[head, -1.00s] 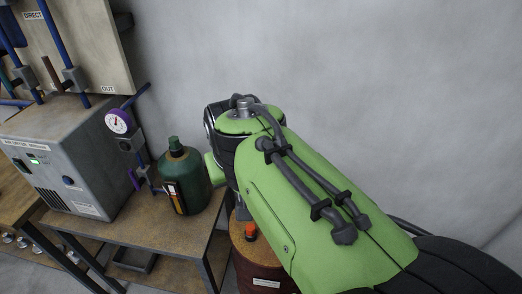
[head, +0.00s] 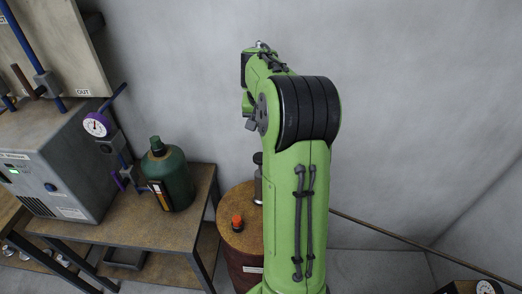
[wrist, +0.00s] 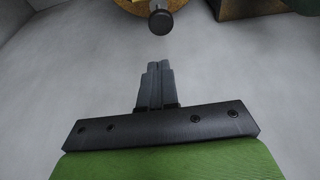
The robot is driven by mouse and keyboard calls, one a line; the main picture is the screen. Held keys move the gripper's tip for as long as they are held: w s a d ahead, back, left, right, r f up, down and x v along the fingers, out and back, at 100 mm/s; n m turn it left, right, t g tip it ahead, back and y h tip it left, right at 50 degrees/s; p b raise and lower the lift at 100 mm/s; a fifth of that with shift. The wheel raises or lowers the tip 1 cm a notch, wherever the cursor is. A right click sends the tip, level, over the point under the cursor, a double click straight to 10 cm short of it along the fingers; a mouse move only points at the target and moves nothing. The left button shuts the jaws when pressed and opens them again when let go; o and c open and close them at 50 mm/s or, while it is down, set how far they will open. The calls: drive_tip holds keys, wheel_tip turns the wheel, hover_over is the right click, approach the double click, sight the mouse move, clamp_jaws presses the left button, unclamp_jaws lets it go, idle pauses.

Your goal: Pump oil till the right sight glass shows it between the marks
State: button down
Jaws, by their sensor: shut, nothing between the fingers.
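The brown drum (head: 238,228) stands on the floor right of the bench, partly hidden by my arm. A dark upright pump part (head: 258,160) rises at its back right, partly behind my arm. In the wrist view its round black knob (wrist: 160,20) shows over the drum's yellow-brown top (wrist: 130,4). My gripper (wrist: 158,68) is shut and empty, with its tips apart from the knob in that picture. A green tank (head: 170,180) on the bench bears a narrow amber-and-dark gauge strip (head: 160,194). Its level and marks are too small to read.
An orange-red cap (head: 237,222) sits on the drum top. A grey machine (head: 60,165) with a green light and a round purple-rimmed gauge (head: 96,124) stand left of the tank. A thin rod (head: 400,235) crosses at right. The wall behind is bare.

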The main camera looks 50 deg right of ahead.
sight(260, 158)
drive_tip(key=x, duration=1.3)
drive_tip(key=shift+s+a+f, duration=0.25)
drive_tip(key=shift+a, duration=0.15)
drive_tip(key=shift+f, duration=0.4)
drive_tip(key=shift+b, duration=0.3)
wheel_tip(260, 158, down, 5)
drive_tip(key=b, duration=0.4)
drive_tip(key=shift+f, duration=0.15)
drive_tip(key=shift+s+a, duration=0.15)
drive_tip(key=shift+a, duration=0.05)
